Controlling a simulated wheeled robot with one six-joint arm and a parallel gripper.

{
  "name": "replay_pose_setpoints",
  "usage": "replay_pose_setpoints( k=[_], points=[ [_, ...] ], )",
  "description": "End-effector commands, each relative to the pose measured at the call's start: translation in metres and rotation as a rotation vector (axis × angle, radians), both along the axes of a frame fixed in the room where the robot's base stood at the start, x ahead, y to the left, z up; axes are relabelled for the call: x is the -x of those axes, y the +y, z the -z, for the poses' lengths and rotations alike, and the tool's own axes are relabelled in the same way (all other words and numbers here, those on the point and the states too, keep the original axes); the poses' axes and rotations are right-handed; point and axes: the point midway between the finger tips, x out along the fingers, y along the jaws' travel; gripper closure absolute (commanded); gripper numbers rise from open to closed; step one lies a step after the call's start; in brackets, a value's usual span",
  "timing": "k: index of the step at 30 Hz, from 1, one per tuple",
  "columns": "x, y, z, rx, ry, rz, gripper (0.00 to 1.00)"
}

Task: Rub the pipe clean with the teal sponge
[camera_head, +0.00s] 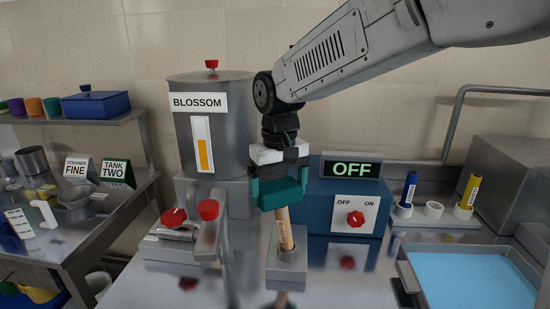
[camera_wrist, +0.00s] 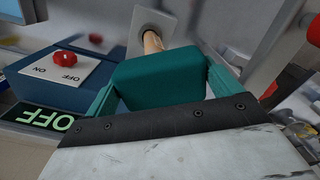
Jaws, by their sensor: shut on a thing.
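My gripper (camera_head: 279,184) is shut on the teal sponge (camera_head: 281,194), a block between its two teal fingers. In the wrist view, the sponge (camera_wrist: 160,80) fills the space between the fingers of my gripper (camera_wrist: 163,88). A short tan, copper-coloured pipe (camera_head: 285,230) with small dark marks stands in a grey square base (camera_head: 288,263), directly below the sponge in the head view. In the wrist view, the pipe (camera_wrist: 152,42) shows just beyond the sponge, which hides part of it. I cannot tell whether sponge and pipe touch.
A blue switch box (camera_head: 318,223) with a red knob and an OFF sign (camera_head: 350,169) stands right of the pipe. The BLOSSOM tank (camera_head: 212,130) is behind. A tray of blue liquid (camera_head: 402,270) lies right.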

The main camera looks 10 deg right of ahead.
Motion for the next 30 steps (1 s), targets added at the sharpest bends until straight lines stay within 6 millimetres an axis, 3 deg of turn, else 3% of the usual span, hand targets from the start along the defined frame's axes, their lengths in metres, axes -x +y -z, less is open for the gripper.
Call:
replay_pose_setpoints(
  k=[1, 19, 30],
  points=[
    [-0.001, 0.0, -0.011, -0.002, -0.007, 0.0, 0.31],
    [-0.002, -0.005, -0.064, -0.002, -0.006, 0.008, 0.31],
    [-0.002, -0.006, -0.072, -0.001, -0.004, 0.01, 0.31]
  ],
)
